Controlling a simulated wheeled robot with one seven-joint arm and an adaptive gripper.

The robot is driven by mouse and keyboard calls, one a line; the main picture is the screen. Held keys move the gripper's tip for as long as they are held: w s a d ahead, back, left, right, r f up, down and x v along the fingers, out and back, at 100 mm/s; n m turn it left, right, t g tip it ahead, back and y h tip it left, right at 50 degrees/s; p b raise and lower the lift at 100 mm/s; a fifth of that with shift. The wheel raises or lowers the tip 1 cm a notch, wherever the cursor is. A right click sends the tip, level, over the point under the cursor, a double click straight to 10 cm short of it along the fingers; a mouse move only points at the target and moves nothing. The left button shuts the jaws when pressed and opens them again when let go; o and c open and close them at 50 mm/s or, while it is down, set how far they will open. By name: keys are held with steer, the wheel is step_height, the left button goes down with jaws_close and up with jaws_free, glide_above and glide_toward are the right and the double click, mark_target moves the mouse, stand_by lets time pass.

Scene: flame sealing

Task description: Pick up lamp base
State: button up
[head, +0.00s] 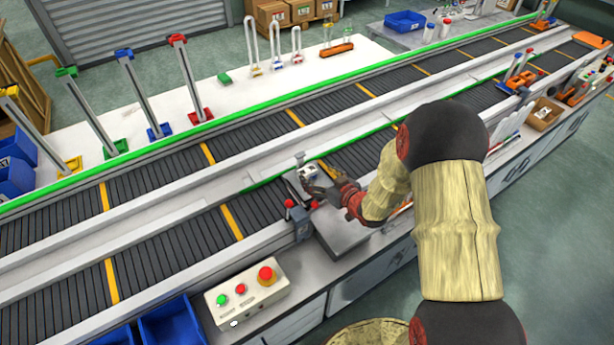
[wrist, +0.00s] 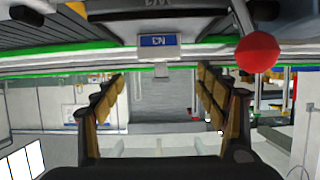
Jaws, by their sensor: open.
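A small white piece with a dark blue face (head: 308,173) sits at the near edge of the conveyor, just beyond my gripper (head: 322,190) in the head view. In the wrist view a white piece with a blue label (wrist: 158,41) is ahead, roughly centred between the fingers and beyond their tips. I cannot tell for certain whether this is the lamp base. My gripper (wrist: 160,76) is open, its two fingers wide apart with nothing between them. My arm hides part of the conveyor behind it.
A red ball-topped knob (wrist: 258,52) is close on the right in the wrist view. A grey metal plate (head: 341,228) lies below my gripper. A control box (head: 246,292) with green and red buttons stands at the front. The belt left of my gripper is clear.

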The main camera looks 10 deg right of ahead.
mark_target(310, 174)
steer(key=shift+f, duration=0.85)
steer(key=shift+w+a+f, duration=0.1)
steer(key=shift+w+f, duration=0.1)
steer(key=shift+w, duration=0.05)
steer(key=shift+b+x, duration=0.7)
steer(key=shift+x, duration=2.8)
steer(key=shift+r, duration=0.1)
steer(key=shift+c, duration=0.6)
steer(key=c, duration=1.1)
steer(key=shift+c, duration=0.2)
